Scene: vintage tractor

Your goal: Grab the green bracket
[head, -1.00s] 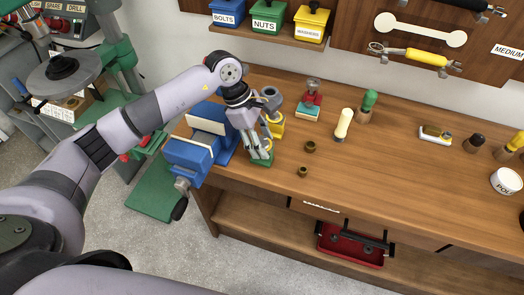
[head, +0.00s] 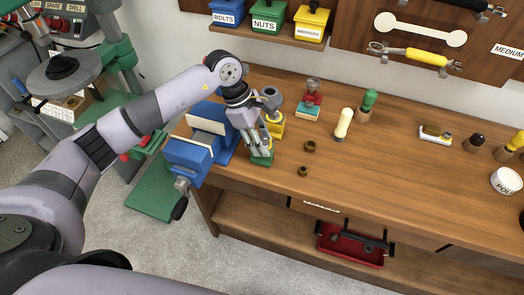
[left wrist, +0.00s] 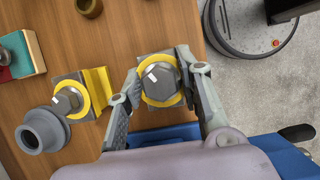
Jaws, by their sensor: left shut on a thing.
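The green bracket (head: 262,159) stands on the workbench just right of the blue vise, at the tips of my left gripper (head: 260,148) in the head view. My left gripper (left wrist: 160,88) is shut on it from above. In the left wrist view a grey hex bolt head with a yellow ring (left wrist: 159,80) sits between the fingers; the bracket's green sides are hidden there. I cannot tell whether it is lifted off the bench. My right gripper is not in view.
A yellow bracket (head: 277,129) with a bolt and a grey round part (left wrist: 43,130) stand close by. The blue vise (head: 190,155) is at the bench's left end. Two brass nuts (head: 309,146) lie to the right. The bench front (head: 370,185) is clear.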

